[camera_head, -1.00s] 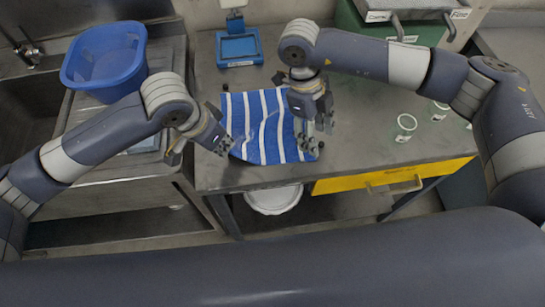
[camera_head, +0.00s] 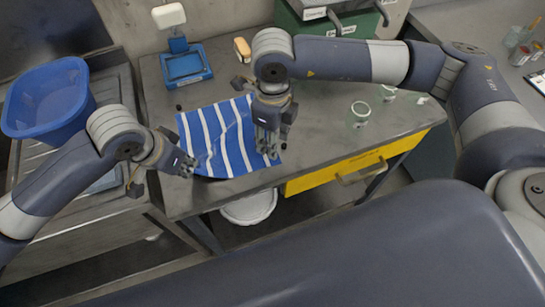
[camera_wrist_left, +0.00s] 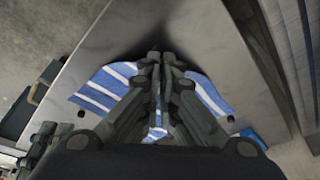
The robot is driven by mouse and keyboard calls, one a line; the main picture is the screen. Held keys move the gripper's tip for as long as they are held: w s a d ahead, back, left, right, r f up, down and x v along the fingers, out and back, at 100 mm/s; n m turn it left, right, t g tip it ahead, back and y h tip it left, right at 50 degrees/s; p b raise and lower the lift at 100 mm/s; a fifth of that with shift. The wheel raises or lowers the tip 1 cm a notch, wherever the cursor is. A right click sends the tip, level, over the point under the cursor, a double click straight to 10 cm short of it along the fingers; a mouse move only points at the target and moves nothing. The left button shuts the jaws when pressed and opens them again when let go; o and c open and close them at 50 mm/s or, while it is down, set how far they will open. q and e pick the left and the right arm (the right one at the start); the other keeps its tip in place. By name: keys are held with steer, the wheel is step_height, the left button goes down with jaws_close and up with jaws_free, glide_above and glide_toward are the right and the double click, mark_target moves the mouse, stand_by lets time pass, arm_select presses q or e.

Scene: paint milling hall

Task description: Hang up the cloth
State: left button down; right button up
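The blue and white striped cloth (camera_head: 222,140) lies on the grey metal worktable near its front left edge, slightly wrinkled. My left gripper (camera_head: 188,166) is at the cloth's lower left edge. In the left wrist view its fingers (camera_wrist_left: 157,62) are close together, with the cloth (camera_wrist_left: 103,86) showing on both sides and in a sliver between them; it looks pinched there. My right gripper (camera_head: 269,152) points down at the cloth's right edge. Its fingertips are too small to tell whether they hold the cloth. I see no hook or rail for hanging.
The worktable (camera_head: 330,150) also carries a blue stand (camera_head: 186,65), a yellow-orange block (camera_head: 242,49) and clear cups (camera_head: 360,112). A green box (camera_head: 325,20) stands at the back. A blue basin (camera_head: 48,98) is left by the sink. A yellow drawer (camera_head: 340,171) and white bucket (camera_head: 249,206) are below.

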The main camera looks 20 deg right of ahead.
steer(key=shift+f, duration=3.35)
steer(key=shift+c, duration=0.4)
jaws_close()
steer(key=shift+r, duration=2.5)
